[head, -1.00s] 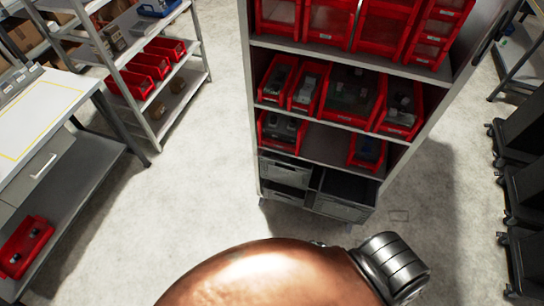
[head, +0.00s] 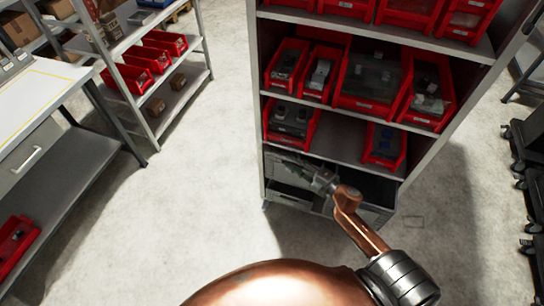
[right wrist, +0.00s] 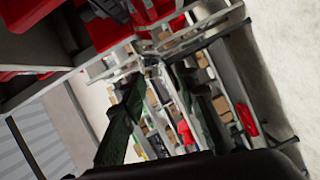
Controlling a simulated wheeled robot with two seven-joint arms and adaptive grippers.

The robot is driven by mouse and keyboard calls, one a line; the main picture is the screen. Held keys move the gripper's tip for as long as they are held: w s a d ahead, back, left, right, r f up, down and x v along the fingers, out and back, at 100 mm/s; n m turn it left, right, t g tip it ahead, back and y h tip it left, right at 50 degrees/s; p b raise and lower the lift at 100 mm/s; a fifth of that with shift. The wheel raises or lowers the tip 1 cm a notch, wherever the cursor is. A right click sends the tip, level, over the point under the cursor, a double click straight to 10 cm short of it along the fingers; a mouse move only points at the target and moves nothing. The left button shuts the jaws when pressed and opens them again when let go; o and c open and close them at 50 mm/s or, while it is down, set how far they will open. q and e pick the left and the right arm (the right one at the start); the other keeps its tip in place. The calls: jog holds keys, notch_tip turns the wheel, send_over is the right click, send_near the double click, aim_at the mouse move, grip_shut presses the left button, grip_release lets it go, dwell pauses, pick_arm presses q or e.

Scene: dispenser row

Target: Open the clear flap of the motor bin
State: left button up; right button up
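Red bins stand in rows on the tall grey shelf unit. I cannot tell which is the motor bin. The lowest red row has a bin with dark grey parts (head: 291,122) on the left and a bin with blue parts (head: 384,146) on the right. The top-row red bins (head: 408,17) are cut off by the frame edge; no clear flap shows distinctly. My right gripper (head: 292,163) is just below the left low bin in the head view, before the grey crates. In the right wrist view its two dark fingers (right wrist: 156,78) are apart with nothing between them. My left gripper is out of view.
Grey crates (head: 290,196) sit at the bottom of the unit, partly behind my right arm. A workbench (head: 75,150) and a rack with red bins (head: 205,75) stand at left. Dark wheeled carts (head: 530,160) stand at right. The floor between is clear.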

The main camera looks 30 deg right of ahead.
aim_at(279, 154)
jog(key=x, duration=0.6)
jog(key=shift+w, duration=0.1)
jog(key=shift+w+a+b, duration=0.2)
jog(key=shift+w+b, duration=0.1)
jog(key=shift+w, duration=0.35)
jog(key=shift+w+f, duration=0.1)
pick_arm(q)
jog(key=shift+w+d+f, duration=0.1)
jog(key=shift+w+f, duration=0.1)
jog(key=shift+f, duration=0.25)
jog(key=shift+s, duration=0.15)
pick_arm(e)
jog(key=shift+c, duration=0.3)
grip_shut()
